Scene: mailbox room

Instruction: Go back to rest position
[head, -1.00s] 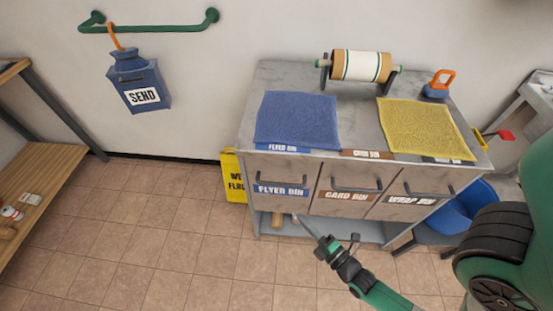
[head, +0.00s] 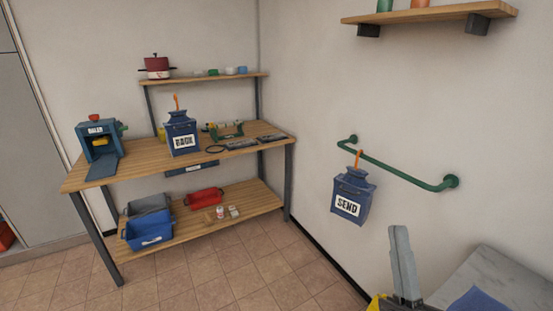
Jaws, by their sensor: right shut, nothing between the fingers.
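My right gripper (head: 402,248) rises from the bottom edge of the head view, right of centre, with its grey fingers pointing up. The fingers are together and hold nothing. It shows in front of the grey counter's near left corner and is apart from the blue SEND bag (head: 350,197). The rest of the right arm is below the frame. My left gripper is not in view.
The SEND bag hangs from a green wall rail (head: 400,172). A wooden workbench (head: 130,172) at left bears a blue BACK bag (head: 181,132) and a blue machine (head: 99,147). A grey counter (head: 500,275) is at lower right. The tiled floor (head: 225,275) between is clear.

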